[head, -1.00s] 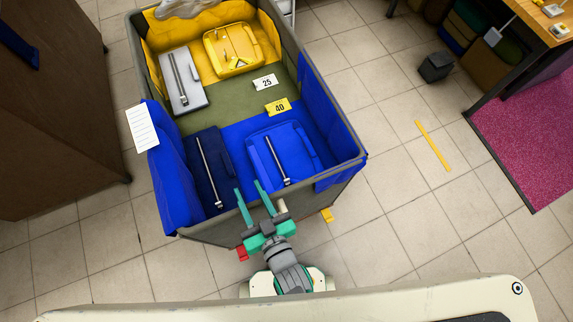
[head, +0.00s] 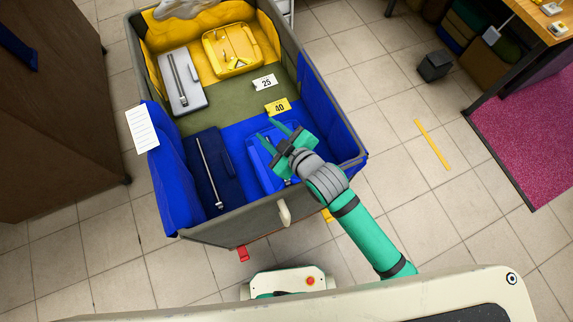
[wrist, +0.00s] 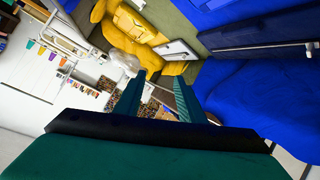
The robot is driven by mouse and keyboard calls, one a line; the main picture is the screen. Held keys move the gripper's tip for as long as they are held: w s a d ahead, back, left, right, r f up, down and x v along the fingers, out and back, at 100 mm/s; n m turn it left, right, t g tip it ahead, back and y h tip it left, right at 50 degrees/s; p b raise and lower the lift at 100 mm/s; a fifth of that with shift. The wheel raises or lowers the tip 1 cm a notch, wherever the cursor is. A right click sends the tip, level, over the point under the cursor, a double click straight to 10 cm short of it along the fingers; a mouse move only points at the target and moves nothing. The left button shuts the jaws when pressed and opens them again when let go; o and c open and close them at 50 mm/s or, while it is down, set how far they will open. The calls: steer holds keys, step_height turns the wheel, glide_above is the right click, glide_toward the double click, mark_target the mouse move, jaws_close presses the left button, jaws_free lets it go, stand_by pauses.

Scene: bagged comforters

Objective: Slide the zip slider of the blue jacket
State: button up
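A bright blue folded item (head: 258,160), seemingly the blue jacket, lies in the blue half of the bin, partly hidden by my gripper. Its pale zip strip is mostly covered by my arm, and I cannot make out the slider. A navy folded item (head: 226,178) with a long pale zip strip (head: 211,172) lies left of it. My gripper (head: 275,130) is open over the blue item, fingers pointing up-left. In the wrist view my open gripper (wrist: 158,92) has nothing visible between its fingers, and a dark item with a strip (wrist: 262,46) shows at right.
The bin (head: 240,221) has grey-rimmed walls close around the items. Its yellow half holds a grey item (head: 184,90) and a yellow item (head: 232,50). Tags marked 25 (head: 264,82) and 40 (head: 277,107) lie between.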

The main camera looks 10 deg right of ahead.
steer(key=s+d+f+m+g+h, duration=0.1)
steer(key=s+f+m+g, duration=0.1)
steer(key=f, duration=0.4)
steer(key=s+d+f+m+g+h, duration=0.1)
steer(key=s+f+m+g+h, duration=0.1)
steer(key=f+g, duration=0.3)
steer(key=s+d+f+m+g+h, duration=0.1)
steer(key=s+f+m+g+h, duration=0.1)
steer(key=f, duration=0.6)
steer(key=shift+s+d+g, duration=0.3)
steer(key=shift+s+g, duration=0.35)
steer(key=shift+g, duration=0.25)
steer(key=shift+s+d+f+m+h, duration=0.2)
steer(key=shift+s+f+m+h, duration=0.1)
steer(key=shift+m+h, duration=0.4)
steer(key=shift+c, duration=0.2)
jaws_close()
steer(key=shift+w, duration=0.1)
